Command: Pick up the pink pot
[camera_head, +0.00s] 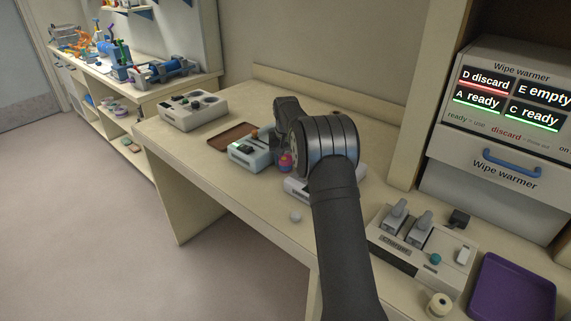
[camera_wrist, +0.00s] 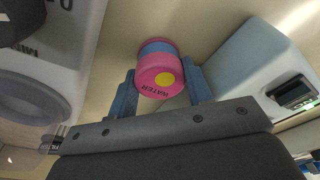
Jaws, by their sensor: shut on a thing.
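In the head view the pot (camera_head: 286,161) shows just left of my dark wrist, beside a pale green device. My arm hides the fingers and part of the area behind there. I cannot tell whether the pot touches the bench.
The pale green device (camera_head: 252,150) stands close left of the pot, and a white device (camera_head: 297,187) lies partly under my wrist.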

